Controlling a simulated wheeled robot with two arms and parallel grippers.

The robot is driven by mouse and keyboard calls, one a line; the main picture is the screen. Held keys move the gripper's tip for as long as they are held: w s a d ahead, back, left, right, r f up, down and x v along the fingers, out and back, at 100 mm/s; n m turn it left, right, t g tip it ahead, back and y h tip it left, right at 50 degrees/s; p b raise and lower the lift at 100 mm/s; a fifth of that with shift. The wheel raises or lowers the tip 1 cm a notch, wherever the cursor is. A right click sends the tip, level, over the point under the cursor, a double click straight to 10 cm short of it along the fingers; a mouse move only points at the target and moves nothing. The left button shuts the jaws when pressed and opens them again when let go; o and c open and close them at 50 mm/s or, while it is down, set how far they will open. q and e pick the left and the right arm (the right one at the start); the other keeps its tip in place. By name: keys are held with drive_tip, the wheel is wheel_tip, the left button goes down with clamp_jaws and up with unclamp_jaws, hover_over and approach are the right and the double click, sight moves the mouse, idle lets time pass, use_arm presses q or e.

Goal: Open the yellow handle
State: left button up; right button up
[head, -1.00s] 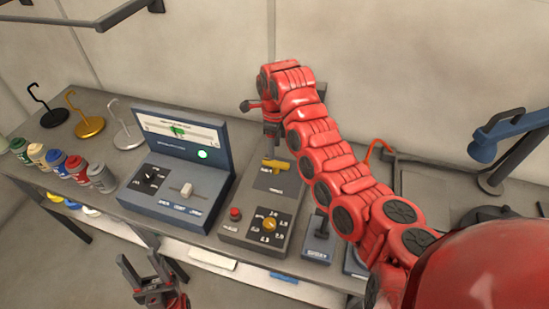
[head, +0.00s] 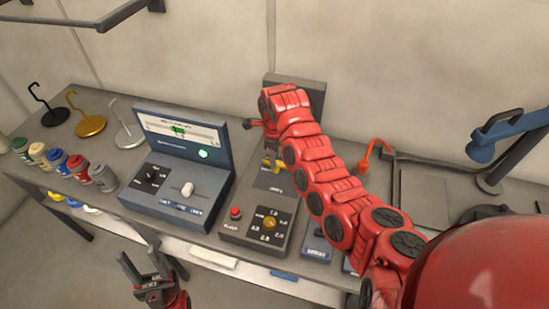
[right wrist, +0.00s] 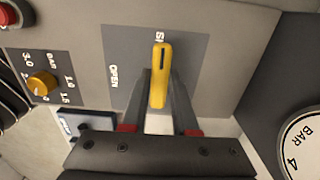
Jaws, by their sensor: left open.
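The yellow handle (right wrist: 160,60) stands out from a dark plate on a grey panel in the right wrist view. Its far end lies over the partly covered "SH…" label; the "OPEN" label is to its left. My right gripper (right wrist: 160,82) has one finger on each side of the handle, close to it; whether the fingers touch it I cannot tell. In the head view the handle (head: 268,167) is partly hidden by my right arm and hand. My left gripper (head: 146,276) is open and empty, low in front of the bench.
The grey panel also carries a red button (head: 236,213) and a yellow knob (head: 270,223). A blue-grey console (head: 185,150) stands left of it. Spray cans, hooked stands and a blue lamp (head: 483,150) stand on the bench. A round gauge (right wrist: 305,148) is close on the right.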

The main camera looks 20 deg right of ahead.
clamp_jaws()
drive_tip(key=shift+a+f+n+b, duration=0.1)
drive_tip(key=shift+n+b, duration=0.8)
drive_tip(key=shift+b, duration=0.05)
drive_tip(key=shift+n, duration=0.7)
drive_tip(key=n, duration=0.2)
drive_tip(key=shift+s+r+n, duration=0.1)
drive_tip(key=shift+r+n, duration=0.1)
drive_tip(key=shift+n, duration=0.2)
drive_tip(key=n+p, duration=0.1)
drive_tip(key=n, duration=0.3)
drive_tip(key=shift+n, duration=0.3)
drive_tip(key=n, duration=0.3)
drive_tip(key=shift+s+p, duration=0.1)
drive_tip(key=shift+p, duration=0.3)
drive_tip(key=shift+n, duration=2.1)
